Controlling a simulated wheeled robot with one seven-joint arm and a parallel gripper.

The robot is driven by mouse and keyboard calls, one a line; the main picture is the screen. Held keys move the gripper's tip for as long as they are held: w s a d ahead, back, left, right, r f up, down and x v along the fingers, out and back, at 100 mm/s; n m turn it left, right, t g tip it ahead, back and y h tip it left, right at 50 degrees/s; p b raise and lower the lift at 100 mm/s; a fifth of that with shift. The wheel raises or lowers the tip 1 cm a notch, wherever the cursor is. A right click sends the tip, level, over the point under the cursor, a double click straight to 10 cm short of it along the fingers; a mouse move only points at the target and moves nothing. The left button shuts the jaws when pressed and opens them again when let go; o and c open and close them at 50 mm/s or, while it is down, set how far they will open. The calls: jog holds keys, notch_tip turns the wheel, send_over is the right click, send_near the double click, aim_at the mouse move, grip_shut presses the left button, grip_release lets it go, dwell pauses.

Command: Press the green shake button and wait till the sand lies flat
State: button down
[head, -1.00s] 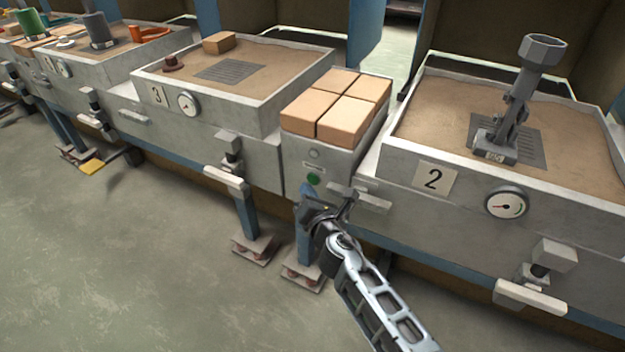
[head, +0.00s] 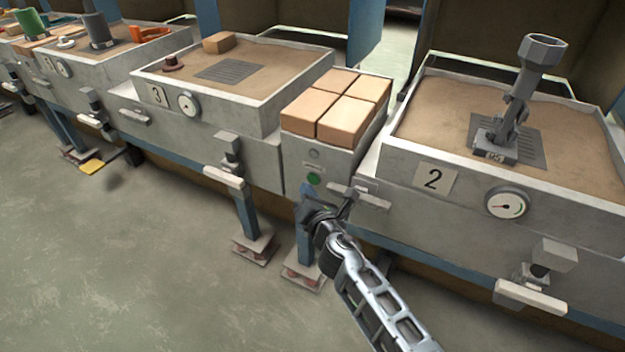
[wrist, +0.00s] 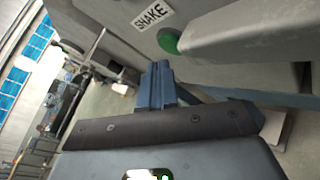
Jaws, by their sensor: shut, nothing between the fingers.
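The green shake button (head: 314,179) is on the grey front panel below the bricks, between tray 3 and tray 2. It also shows in the wrist view (wrist: 169,40), beside a label reading SHAKE (wrist: 152,15). My gripper (head: 308,192) is shut and empty, just below the button in the head view. In the wrist view its fingers (wrist: 157,85) point up toward the panel, below the button, and appear apart from it. The sand (head: 440,110) in tray 2 looks mostly level around a grey slotted plate. A grey metal fixture (head: 515,110) stands on that plate.
Several tan bricks (head: 337,118) sit on top of the panel. A pale handle (head: 360,197) juts out right of the button, close to my gripper, and looms near the fingers in the wrist view (wrist: 250,35). Tray 3 (head: 285,95) stands left. The floor in front is open.

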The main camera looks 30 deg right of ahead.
jog(key=shift+d, duration=0.1)
jog(key=shift+w+d, duration=0.25)
dwell(0.3)
jog(key=shift+w+d, duration=0.25)
jog(key=shift+d, duration=0.1)
dwell(0.8)
jog(key=shift+s+a, duration=0.5)
jog(key=shift+a, duration=0.2)
jog(key=shift+s+a, duration=0.75)
jog(key=shift+a, duration=0.25)
jog(key=shift+s+a, duration=0.7)
jog(key=shift+a, duration=0.3)
